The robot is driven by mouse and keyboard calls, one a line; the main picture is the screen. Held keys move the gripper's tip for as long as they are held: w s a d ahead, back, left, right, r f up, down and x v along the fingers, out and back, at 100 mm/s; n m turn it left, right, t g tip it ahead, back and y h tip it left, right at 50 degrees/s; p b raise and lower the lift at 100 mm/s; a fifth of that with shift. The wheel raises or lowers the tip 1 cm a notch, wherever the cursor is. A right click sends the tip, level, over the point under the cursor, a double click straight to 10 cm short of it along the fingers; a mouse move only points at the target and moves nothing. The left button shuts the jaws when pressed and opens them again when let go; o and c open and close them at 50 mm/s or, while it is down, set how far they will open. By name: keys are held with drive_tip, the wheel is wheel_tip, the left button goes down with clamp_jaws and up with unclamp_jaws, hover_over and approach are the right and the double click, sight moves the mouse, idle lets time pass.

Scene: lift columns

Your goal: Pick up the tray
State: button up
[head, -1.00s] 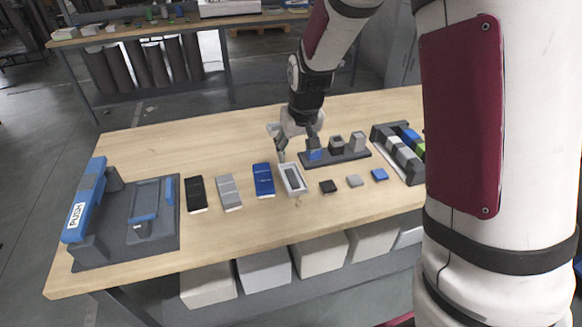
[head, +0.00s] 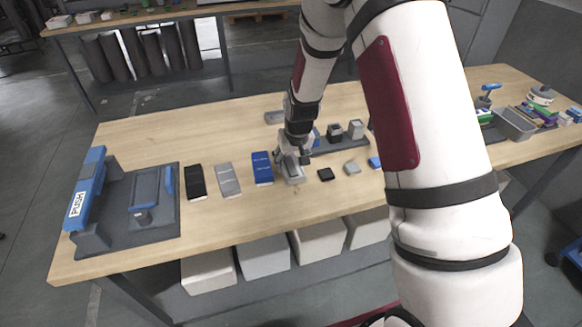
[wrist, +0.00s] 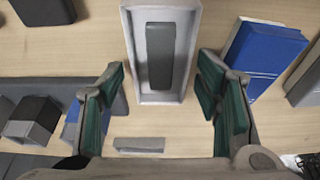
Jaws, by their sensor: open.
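The tray is small, white and rectangular, with a dark grey block (wrist: 160,55) lying in it. It shows in the wrist view (wrist: 187,88), top centre, and flat on the table in the head view (head: 297,180), partly hidden by my gripper. My gripper (wrist: 161,78) is open, its green-padded fingers to the left and right of the tray's near end in the wrist view. There is a narrow gap on each side. In the head view my gripper (head: 289,160) is over the tray's far part. I cannot tell the exact fingertip height.
A blue box (head: 262,168) lies close beside the tray, with grey (head: 228,181) and black boxes (head: 196,183) beyond. A black block (head: 325,174) is to the right. A dark rack (head: 350,141) with blocks stands behind. A small grey piece (wrist: 138,145) lies near the gripper.

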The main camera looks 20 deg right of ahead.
drive_tip(key=shift+w+f, duration=0.2)
drive_tip(key=shift+f, duration=0.45)
drive_tip(key=shift+f, duration=0.2)
drive_tip(key=c, duration=0.9)
